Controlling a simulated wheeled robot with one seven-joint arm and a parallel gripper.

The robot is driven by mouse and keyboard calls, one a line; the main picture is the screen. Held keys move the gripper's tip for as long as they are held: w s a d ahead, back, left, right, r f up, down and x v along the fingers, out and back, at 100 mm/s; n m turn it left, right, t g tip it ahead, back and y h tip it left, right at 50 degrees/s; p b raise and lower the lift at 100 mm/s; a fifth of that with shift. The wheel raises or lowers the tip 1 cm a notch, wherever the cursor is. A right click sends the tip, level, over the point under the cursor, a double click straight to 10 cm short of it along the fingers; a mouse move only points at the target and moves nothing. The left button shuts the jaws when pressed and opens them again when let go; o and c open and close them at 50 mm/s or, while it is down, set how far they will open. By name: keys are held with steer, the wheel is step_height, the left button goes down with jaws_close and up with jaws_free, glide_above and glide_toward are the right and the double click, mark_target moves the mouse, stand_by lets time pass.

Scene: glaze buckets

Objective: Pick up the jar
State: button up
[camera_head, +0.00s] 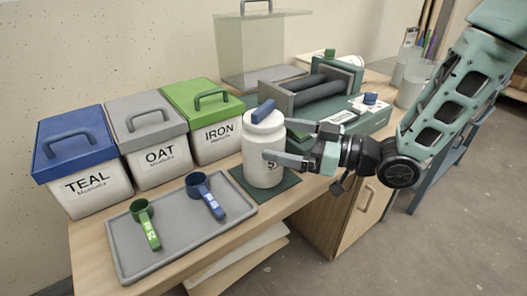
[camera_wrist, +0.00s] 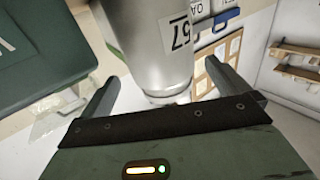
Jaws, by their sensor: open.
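The white jar (camera_head: 264,160) stands upright on a dark green mat (camera_head: 284,186) near the front edge of the bench. Its lid carries a blue handle. In the wrist view the jar (camera_wrist: 150,40) looks grey and bears a label reading 57, with its far parts cut off by the frame. My gripper (camera_head: 278,143) comes from the right, with its open fingers at the jar's upper body. In the wrist view the open fingers (camera_wrist: 165,92) lie on either side of the jar. I cannot tell whether either finger touches it.
Left of the jar stand lidded buckets: blue TEAL (camera_head: 85,175), grey OAT (camera_head: 152,150) and green IRON (camera_head: 215,130). A grey tray (camera_head: 185,255) holds a green scoop (camera_head: 146,226) and a blue scoop (camera_head: 205,195). A green machine with rollers (camera_head: 320,90) stands behind the jar.

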mark_target(262, 106)
steer(key=x, duration=0.5)
steer(key=shift+a+f, duration=0.15)
steer(key=shift+f, duration=0.2)
steer(key=shift+r, duration=0.1)
steer(key=c, duration=1.2)
step_height(262, 106, up, 10)
steer(key=shift+r+p, duration=0.1)
steer(key=shift+p, duration=0.95)
steer(key=shift+r+p, duration=2.6)
steer(key=shift+r, duration=0.35)
